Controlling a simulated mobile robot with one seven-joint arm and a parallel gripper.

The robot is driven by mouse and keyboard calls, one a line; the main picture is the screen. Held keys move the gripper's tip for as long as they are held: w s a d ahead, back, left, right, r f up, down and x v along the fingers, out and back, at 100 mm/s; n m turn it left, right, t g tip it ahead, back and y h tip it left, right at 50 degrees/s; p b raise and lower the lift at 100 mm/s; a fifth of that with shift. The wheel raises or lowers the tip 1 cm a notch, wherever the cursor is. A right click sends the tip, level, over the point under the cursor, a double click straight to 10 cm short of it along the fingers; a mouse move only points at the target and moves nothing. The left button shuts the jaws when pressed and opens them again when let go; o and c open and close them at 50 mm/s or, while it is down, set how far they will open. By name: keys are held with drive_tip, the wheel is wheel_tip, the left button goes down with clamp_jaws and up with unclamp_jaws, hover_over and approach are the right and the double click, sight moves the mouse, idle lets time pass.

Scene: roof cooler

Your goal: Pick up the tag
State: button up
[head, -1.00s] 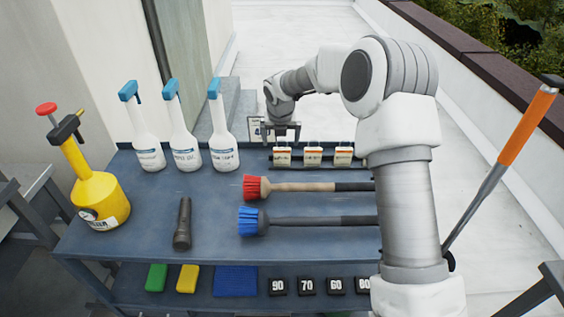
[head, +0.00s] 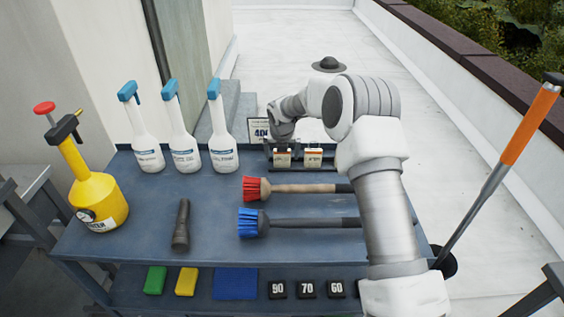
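Small white tags with orange tops stand in a dark rack at the back of the blue-grey table, in the head view. The left tag (head: 282,159) is partly covered from above by my gripper (head: 283,151). The gripper points down, its fingers apart on either side of this tag's upper part; I cannot tell whether they touch it. The second tag (head: 313,159) stands just to the right, clear of the gripper. Anything farther right in the rack is hidden behind my arm.
Three white spray bottles (head: 184,150) stand left of the rack, with a sign reading 40 (head: 260,130) beside it. A red brush (head: 256,189) and a blue brush (head: 252,222) lie in front. A yellow sprayer (head: 98,200) and black flashlight (head: 182,225) are farther left.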

drive_tip(key=c, duration=1.3)
drive_tip(key=shift+r, duration=0.15)
